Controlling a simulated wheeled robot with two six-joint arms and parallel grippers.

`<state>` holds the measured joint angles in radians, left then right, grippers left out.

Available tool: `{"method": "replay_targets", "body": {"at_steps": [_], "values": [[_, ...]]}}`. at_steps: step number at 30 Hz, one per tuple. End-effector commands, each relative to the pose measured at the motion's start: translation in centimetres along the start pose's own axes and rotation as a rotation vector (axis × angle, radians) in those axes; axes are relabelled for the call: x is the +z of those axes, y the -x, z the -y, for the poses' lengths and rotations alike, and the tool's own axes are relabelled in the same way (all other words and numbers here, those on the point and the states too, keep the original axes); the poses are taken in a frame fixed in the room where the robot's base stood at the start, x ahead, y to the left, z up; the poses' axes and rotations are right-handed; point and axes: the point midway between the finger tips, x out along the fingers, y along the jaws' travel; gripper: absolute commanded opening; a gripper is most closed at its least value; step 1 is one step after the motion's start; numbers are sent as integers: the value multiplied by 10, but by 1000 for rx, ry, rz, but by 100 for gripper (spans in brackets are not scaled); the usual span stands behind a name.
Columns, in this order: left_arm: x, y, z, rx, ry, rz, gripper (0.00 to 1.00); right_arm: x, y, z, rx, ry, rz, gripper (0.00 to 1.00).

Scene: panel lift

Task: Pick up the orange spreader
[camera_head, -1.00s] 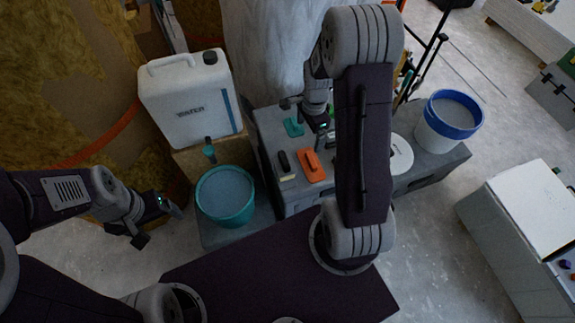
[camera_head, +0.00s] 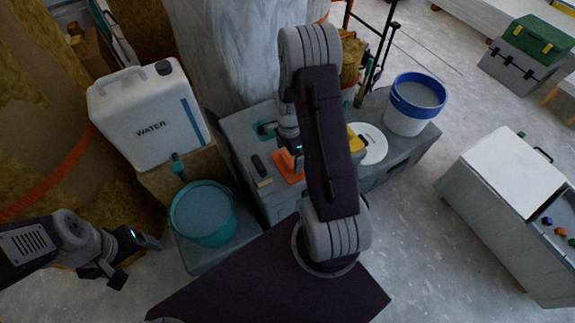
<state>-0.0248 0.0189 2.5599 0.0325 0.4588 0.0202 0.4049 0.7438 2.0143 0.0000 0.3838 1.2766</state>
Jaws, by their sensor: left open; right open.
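The orange spreader (camera_head: 285,168) lies on the grey bench top, partly covered by my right arm. My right gripper (camera_head: 294,151) is right at or just above the spreader, and its fingers are mostly hidden behind my own arm. It is open, and I cannot tell whether it touches the spreader. My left gripper (camera_head: 136,264) is open and empty at the lower left, away from the bench, over the floor.
A teal bucket (camera_head: 203,214) and a white water canister (camera_head: 150,118) stand to the left.

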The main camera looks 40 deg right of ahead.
Motion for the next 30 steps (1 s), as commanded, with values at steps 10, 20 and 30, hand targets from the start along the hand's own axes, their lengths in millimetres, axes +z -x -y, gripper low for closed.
{"method": "replay_targets", "body": {"at_steps": [10,20,30], "values": [[1,-10,0,0,0,0,82,1,-32,0,0,0,0,96],[1,-10,0,0,0,0,82,1,-31,0,0,0,0,27],[1,-7,0,0,0,0,82,1,-23,0,-3,0,-1,27]]}}
